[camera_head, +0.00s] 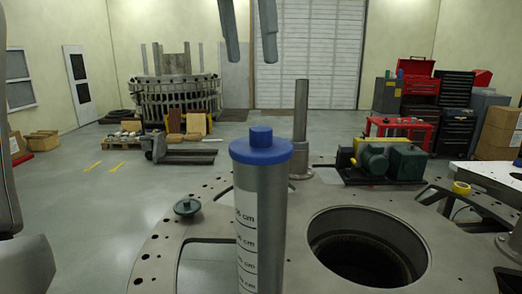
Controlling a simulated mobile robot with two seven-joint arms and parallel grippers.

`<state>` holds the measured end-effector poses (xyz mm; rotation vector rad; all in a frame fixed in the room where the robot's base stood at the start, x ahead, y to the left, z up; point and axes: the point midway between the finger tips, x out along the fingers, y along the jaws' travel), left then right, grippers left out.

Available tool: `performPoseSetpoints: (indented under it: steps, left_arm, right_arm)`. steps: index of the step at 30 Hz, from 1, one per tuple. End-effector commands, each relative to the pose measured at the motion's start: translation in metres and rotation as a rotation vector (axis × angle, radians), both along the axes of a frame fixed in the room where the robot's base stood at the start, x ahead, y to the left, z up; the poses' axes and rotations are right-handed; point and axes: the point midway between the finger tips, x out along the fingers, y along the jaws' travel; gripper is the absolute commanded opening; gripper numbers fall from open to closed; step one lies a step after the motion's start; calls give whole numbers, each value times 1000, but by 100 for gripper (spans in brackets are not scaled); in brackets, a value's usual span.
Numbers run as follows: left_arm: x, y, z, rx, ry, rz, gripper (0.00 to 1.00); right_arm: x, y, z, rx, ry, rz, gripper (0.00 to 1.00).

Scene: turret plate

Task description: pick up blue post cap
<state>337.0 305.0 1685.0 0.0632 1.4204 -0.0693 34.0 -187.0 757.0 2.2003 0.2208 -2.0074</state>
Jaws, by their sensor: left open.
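The blue post cap (261,151) is a round disc with a raised knob. It sits on top of an upright grey post (257,220) with centimetre marks, near the middle of the head view. My left gripper (250,60) shows as two dark fingers hanging from the top edge. They are spread apart with nothing between them. In the picture the fingertips are above the cap, with a clear gap. How far they are from it in depth I cannot tell. My right gripper is not in view.
The turret plate (210,222) has a large round hole (367,245). A second bare post (301,125) stands behind the cap. A green motor unit (385,160) is to the right. A small dark green knob (187,206) is on the plate's left. Open floor lies left.

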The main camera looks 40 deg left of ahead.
Motion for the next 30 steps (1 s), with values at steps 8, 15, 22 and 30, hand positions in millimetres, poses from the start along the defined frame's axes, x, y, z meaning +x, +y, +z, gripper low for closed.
performPoseSetpoints:
  steps: [8, 15, 22, 30]
  left_arm:
    - [5, -1, -39, -2, 1, 0, 79]
    - [9, -1, -62, -2, -1, 1, 79]
    - [8, -4, -76, -2, 1, 0, 79]
    - [10, -7, -107, -3, 2, 1, 79]
  right_arm:
    - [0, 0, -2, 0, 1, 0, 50]
    - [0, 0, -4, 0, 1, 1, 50]
    - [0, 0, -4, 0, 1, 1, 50]
    - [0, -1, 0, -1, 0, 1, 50]
